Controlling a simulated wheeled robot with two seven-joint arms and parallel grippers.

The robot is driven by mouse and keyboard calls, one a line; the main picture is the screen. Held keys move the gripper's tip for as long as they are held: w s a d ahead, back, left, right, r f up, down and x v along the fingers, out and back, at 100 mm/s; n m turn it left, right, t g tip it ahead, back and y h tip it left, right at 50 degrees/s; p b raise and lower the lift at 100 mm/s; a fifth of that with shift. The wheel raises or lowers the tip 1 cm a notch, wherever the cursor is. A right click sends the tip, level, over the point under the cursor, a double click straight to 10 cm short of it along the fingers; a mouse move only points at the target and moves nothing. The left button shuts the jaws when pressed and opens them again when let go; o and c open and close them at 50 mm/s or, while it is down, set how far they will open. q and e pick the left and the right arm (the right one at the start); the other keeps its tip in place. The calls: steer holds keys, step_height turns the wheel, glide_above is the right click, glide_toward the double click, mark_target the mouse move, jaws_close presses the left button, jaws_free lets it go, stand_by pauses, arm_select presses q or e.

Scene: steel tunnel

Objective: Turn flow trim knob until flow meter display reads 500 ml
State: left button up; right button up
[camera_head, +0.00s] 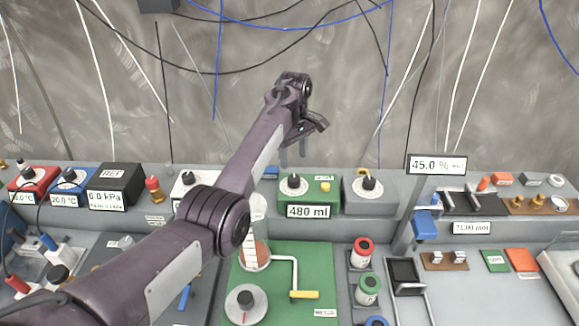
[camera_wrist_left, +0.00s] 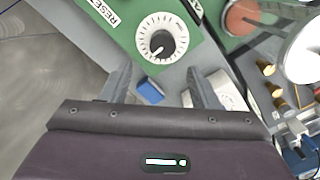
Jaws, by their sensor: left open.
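The flow trim knob (camera_head: 294,183) is a black knob on a white dial on top of a green box (camera_head: 350,208) at the back of the bench. The flow meter display (camera_head: 308,212) on the box front reads 480 ml. My left gripper (camera_head: 292,158) hangs above the green box with its fingers pointing down, open and empty. In the left wrist view the black knob (camera_wrist_left: 162,42) lies ahead of the gripper (camera_wrist_left: 157,80), beyond the fingertips and not between them. My right gripper is not in view.
A grey box with a knob (camera_head: 369,183) stands right of the green box. A post with a 45.0 % display (camera_head: 436,165) rises further right. A green mat (camera_head: 315,262) in front bears a white dial (camera_head: 246,303) and a white pipe with a yellow handle (camera_head: 304,295). Cables hang behind.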

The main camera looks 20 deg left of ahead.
mark_target(294, 178)
arm_select(q)
steer(key=f, duration=0.2)
steer(key=s+f+p, duration=0.1)
steer(key=shift+d+f, duration=0.25)
steer(key=shift+d, duration=0.15)
step_height(294, 178, down, 2)
steer(key=shift+w+a+f, duration=0.15)
steer(key=shift+a+f, duration=0.1)
steer(key=shift+f, duration=0.35)
steer(key=c, duration=1)
steer(key=shift+o, duration=0.2)
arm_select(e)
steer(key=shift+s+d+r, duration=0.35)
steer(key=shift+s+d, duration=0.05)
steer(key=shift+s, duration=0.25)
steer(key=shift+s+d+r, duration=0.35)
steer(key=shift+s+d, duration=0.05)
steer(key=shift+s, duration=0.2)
